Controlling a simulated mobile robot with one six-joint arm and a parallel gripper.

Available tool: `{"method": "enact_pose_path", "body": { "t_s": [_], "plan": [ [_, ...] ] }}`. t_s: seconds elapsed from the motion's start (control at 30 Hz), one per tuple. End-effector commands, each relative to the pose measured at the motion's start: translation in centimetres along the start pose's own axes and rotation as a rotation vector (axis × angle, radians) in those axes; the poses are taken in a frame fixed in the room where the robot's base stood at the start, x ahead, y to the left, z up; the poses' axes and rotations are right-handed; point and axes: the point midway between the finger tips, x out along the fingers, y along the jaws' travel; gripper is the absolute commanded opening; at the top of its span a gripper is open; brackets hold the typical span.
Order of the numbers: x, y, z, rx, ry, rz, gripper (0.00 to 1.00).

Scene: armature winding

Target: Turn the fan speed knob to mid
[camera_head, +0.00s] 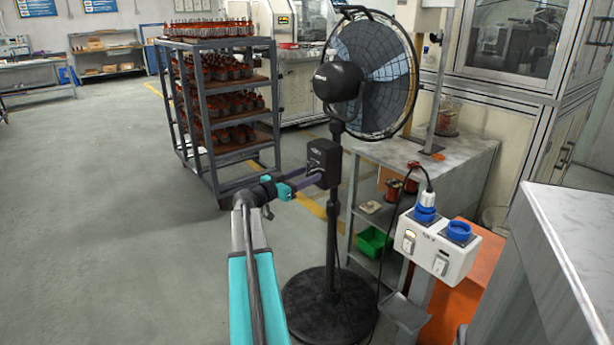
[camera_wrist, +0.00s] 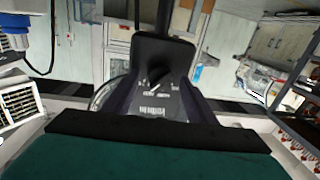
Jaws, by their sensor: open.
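A black pedestal fan (camera_head: 372,75) stands on a round black base (camera_head: 330,305). Its black control box (camera_head: 323,163) sits on the pole below the head. In the wrist view the control box (camera_wrist: 164,80) faces me, with a dark pointer knob (camera_wrist: 158,78) and small white markings around it. The knob looks tilted off vertical; the labels are too small to read. My gripper (camera_head: 312,176) reaches the front of the control box. In the wrist view its two purple-grey fingers (camera_wrist: 158,98) are open on either side of the box, with the knob between them and apart from both.
A grey rack (camera_head: 198,45) of copper-coloured parts stands behind to the left. A grey workbench (camera_head: 440,150) stands right of the fan. A white socket box (camera_head: 440,243) with blue sockets and a plugged-in cable is front right. The floor at left is clear.

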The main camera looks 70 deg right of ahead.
Motion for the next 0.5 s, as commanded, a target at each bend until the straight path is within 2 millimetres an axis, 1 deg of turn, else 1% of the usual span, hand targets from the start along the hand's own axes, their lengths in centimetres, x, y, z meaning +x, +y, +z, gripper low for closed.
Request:
{"method": "enact_pose_path", "body": {
  "t_s": [0.13,0.4,0.43,0.5],
  "plan": [
    [0.68,0.02,-0.01,0.000,0.000,0.001,0.52],
    [0.74,0.06,-0.01,0.000,0.000,0.001,0.52],
    [0.74,0.06,-0.01,0.000,0.000,0.001,0.50],
    [0.74,0.06,-0.01,0.000,0.000,0.001,0.38]
  ]
}}
